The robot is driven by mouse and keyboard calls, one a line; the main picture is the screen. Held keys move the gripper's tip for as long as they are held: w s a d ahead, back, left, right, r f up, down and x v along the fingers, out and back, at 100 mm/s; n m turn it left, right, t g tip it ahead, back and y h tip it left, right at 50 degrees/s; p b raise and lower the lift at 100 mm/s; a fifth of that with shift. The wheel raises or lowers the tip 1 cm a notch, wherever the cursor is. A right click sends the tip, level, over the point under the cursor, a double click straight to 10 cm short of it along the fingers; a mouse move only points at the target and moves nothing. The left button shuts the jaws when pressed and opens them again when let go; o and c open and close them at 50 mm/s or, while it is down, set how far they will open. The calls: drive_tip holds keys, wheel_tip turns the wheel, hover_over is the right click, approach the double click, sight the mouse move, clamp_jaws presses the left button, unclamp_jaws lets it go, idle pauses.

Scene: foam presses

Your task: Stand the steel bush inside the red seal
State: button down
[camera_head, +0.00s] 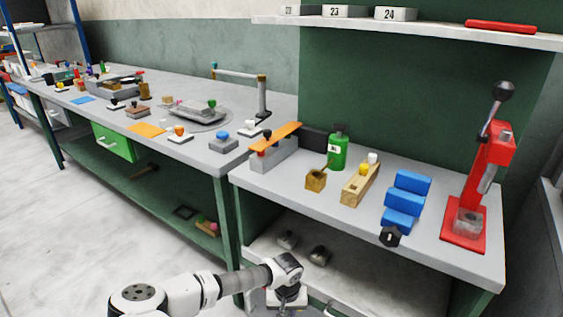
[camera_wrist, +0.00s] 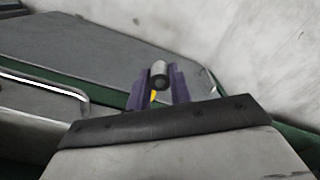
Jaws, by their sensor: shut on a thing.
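In the wrist view my gripper (camera_wrist: 158,84) has purple fingers closed on a grey metal cylinder, the steel bush (camera_wrist: 159,73). Its round end faces the camera, with a dark centre. A small yellow patch shows between the fingers below the bush. In the head view my arm's end (camera_head: 288,272) is low at the bottom middle, in front of the right bench; the fingers and bush cannot be made out there. I cannot pick out the red seal for certain in either view.
The right bench (camera_head: 338,211) holds a red lever press (camera_head: 469,225), blue blocks (camera_head: 403,200), a wooden block (camera_head: 360,186) and a green bottle (camera_head: 337,153). The long left bench (camera_head: 204,155) carries many small parts. A green drawer (camera_head: 115,142) hangs below it. Floor at left is clear.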

drive_tip(key=s+a+f, duration=0.1)
drive_tip(key=s+f, duration=0.3)
drive_tip(key=f, duration=0.4)
drive_tip(key=w+r, duration=0.4)
drive_tip(key=r, duration=0.1)
drive_tip(key=shift+a+r, duration=0.15)
drive_tip(key=shift+r, duration=0.25)
drive_tip(key=shift+s+a, duration=0.1)
